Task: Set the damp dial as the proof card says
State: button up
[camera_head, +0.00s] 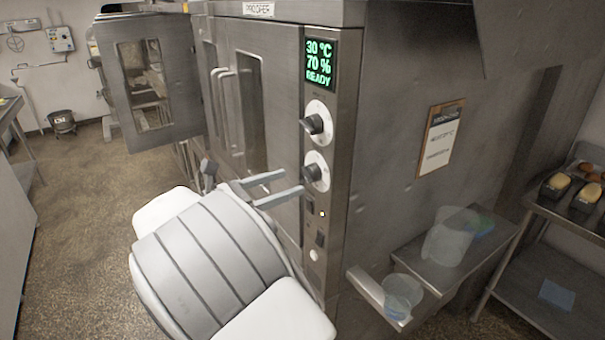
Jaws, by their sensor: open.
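The proofer's display (319,61) reads 30 °C, 70 % and READY in green. Below it are two dark knobs on pale round plates, an upper dial (316,123) and a lower dial (315,172). Their labels are too small to read, so I cannot tell by label which is the damp dial. The proof card (440,137) hangs on the proofer's side wall in a brown frame; its writing is too blurred to read surely. My gripper (294,181) is open and empty, its fingers pointing at the lower dial, just left of it; contact cannot be told.
Small switches and a lit lamp (322,214) sit below the dials. The proofer's far door (156,90) stands open. A low shelf (440,268) at right holds translucent tubs (402,292). A rack (570,225) with loaves stands far right.

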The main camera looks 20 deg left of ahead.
aim_at(311, 174)
jog(key=x, duration=0.5)
jog(key=shift+w+d+p, duration=0.1)
jog(key=shift+p, duration=0.2)
grip_shut()
